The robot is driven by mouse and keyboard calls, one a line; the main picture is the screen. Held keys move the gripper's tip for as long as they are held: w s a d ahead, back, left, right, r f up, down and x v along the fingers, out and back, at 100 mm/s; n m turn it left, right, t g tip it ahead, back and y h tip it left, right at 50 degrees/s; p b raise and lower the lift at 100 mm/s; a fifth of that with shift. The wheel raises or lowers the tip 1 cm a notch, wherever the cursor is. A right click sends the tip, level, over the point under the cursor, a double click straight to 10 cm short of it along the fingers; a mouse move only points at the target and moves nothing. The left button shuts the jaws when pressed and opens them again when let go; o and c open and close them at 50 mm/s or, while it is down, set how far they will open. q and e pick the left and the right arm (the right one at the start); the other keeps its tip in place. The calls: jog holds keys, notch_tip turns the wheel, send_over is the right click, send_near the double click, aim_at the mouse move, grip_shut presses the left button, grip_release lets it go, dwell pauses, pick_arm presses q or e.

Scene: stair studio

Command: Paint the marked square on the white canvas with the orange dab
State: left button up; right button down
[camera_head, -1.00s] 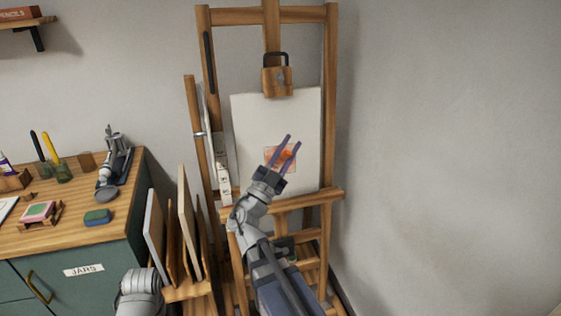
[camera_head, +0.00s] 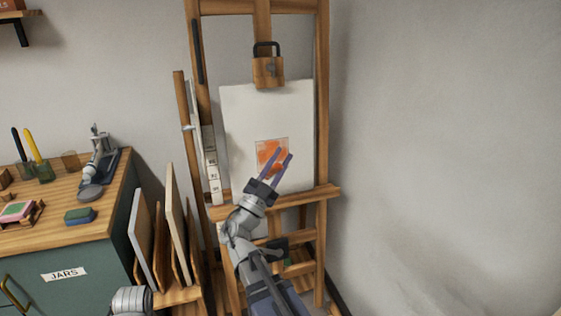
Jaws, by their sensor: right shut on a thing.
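The white canvas (camera_head: 240,115) stands upright on the wooden easel. Its marked square (camera_head: 264,148) is outlined low on the canvas, with orange paint over much of it; paler patches show along its edges. My right gripper (camera_head: 284,154) is in front of the square's lower right part, its two purple fingers pointing up at the canvas. It is shut on the orange dab, which is mostly hidden and hard to tell from the paint behind it. I cannot tell whether the dab touches the canvas. My left gripper is out of view.
The easel's ledge (camera_head: 318,193) runs under the canvas, and its clamp (camera_head: 268,72) holds the top. Panels in a rack (camera_head: 143,235) stand left of the easel. A green cabinet (camera_head: 90,255) labelled JARS is further left. The right side is bare wall.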

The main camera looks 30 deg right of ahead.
jog(key=shift+w+r, duration=0.1)
jog(key=shift+w+d+f+b, duration=0.15)
jog(key=shift+w+d, duration=0.1)
jog(key=shift+w, duration=0.65)
jog(key=shift+w+d+f+b, duration=0.1)
jog(key=shift+w+d, duration=0.1)
jog(key=shift+w, duration=0.75)
jog(key=shift+w+d+f+b, duration=0.15)
jog(key=shift+w+d, duration=0.1)
jog(key=shift+w, duration=0.65)
jog(key=shift+w+d+f, duration=0.1)
jog(key=shift+w+d, duration=0.05)
jog(key=shift+w, duration=0.5)
jog(key=shift+d, duration=0.15)
jog(key=shift+s+d, duration=0.25)
jog(key=shift+d, duration=0.7)
jog(key=shift+s+d, duration=0.25)
jog(key=shift+d, duration=0.9)
